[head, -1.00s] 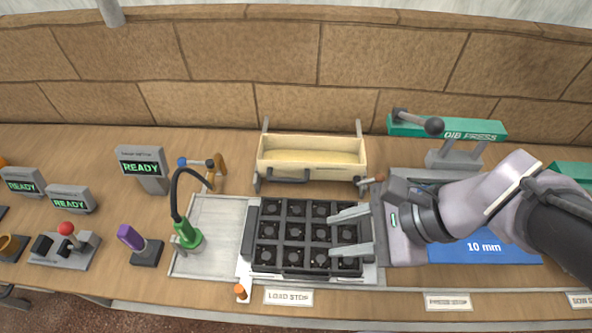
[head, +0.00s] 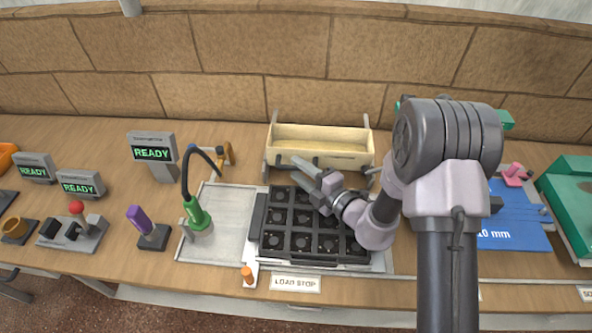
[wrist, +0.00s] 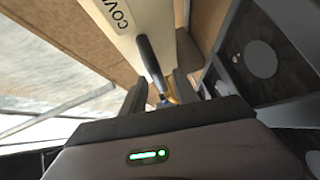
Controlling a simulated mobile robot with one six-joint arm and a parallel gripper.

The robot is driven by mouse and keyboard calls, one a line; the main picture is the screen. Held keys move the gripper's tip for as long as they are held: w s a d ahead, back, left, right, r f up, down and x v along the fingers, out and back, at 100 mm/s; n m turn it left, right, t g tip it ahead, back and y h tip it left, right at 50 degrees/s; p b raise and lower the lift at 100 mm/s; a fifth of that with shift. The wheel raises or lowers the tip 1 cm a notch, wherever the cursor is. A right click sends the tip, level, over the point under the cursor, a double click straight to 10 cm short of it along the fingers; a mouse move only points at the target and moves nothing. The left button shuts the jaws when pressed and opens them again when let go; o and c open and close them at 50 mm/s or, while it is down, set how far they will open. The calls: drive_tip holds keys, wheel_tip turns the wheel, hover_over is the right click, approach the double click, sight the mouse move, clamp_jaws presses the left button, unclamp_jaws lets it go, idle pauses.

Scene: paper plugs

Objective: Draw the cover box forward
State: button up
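The cover box (head: 345,162), a long cream open-topped box, stands at the back of the bench in the head view, between two grey uprights. In the wrist view its cream front (wrist: 125,15) carries part of a "COV" label, with a dark bar handle (wrist: 150,62) below. My gripper (head: 312,172) is at the box's front in the head view. In the wrist view my gripper (wrist: 160,92) has its fingers apart, with the handle running between them. Whether they touch the handle is unclear.
The black tray of round wells (head: 300,243) lies just in front, under my gripper. A bare grey plate (head: 225,230) and a green bent-neck lamp-like tool (head: 195,213) are left of it. My arm hides much of the right side, including part of the blue 10 mm mat (head: 515,235).

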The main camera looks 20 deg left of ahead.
drive_tip(key=shift+x, duration=0.9)
drive_tip(key=shift+c, duration=0.3)
clamp_jaws()
idle(0.5)
